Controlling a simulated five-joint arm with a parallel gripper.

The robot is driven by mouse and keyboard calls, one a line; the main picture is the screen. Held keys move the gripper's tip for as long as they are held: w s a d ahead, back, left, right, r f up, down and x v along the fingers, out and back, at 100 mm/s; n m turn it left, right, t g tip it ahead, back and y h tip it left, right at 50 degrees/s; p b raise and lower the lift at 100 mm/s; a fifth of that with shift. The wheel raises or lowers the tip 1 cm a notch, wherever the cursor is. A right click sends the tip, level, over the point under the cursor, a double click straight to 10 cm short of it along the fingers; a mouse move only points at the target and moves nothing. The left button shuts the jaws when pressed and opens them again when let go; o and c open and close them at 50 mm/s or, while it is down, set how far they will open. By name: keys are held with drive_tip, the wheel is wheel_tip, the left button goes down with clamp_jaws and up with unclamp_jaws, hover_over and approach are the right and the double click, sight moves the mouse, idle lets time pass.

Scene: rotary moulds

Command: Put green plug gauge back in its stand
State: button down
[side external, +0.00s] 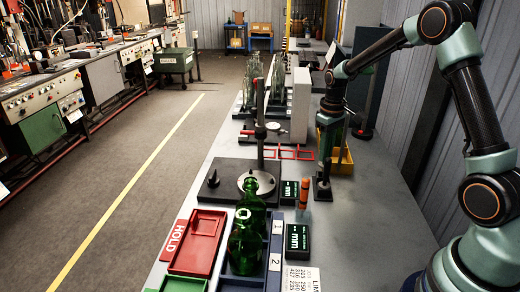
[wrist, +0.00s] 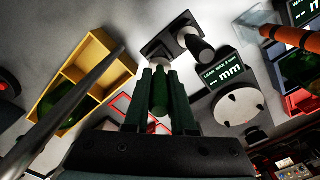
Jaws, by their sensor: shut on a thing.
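My gripper (wrist: 159,88) is shut on the green plug gauge (wrist: 160,92), whose green body shows between the two dark fingers in the wrist view. A black stand (wrist: 157,47) with a flat base lies just beyond the fingertips there, with a black cylinder with pale ends beside the gauge. In the side view my gripper (side external: 323,172) points down over a small black stand (side external: 322,191) on the bench. The gauge is hard to make out in that view. I cannot tell whether the gauge touches the stand.
A yellow bin (wrist: 68,72) is left in the wrist view. An orange-handled tool (side external: 303,192) and displays (side external: 297,238) stand near the gripper. A green bottle (side external: 246,240), red HOLD tray (side external: 197,243) and post fixture (side external: 260,150) are to the left. Bare bench lies right.

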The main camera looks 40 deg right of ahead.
drive_tip(key=shift+f, duration=1.5)
drive_tip(key=c, duration=0.7)
unclamp_jaws()
drive_tip(key=shift+r, duration=0.1)
wheel_tip(320, 180, up, 12)
drive_tip(key=shift+a, duration=0.1)
drive_tip(key=s+a+r+t, duration=0.2)
drive_tip(key=s+a, duration=0.3)
drive_tip(key=s+a+r+t, duration=0.1)
drive_tip(key=s+a+r, duration=0.1)
drive_tip(key=s+a, duration=0.3)
drive_tip(key=s+a+r+t, duration=0.2)
drive_tip(key=s+a, duration=0.2)
drive_tip(key=a, duration=0.1)
drive_tip(key=shift+s+r+t, duration=0.3)
drive_tip(key=shift+s, duration=0.1)
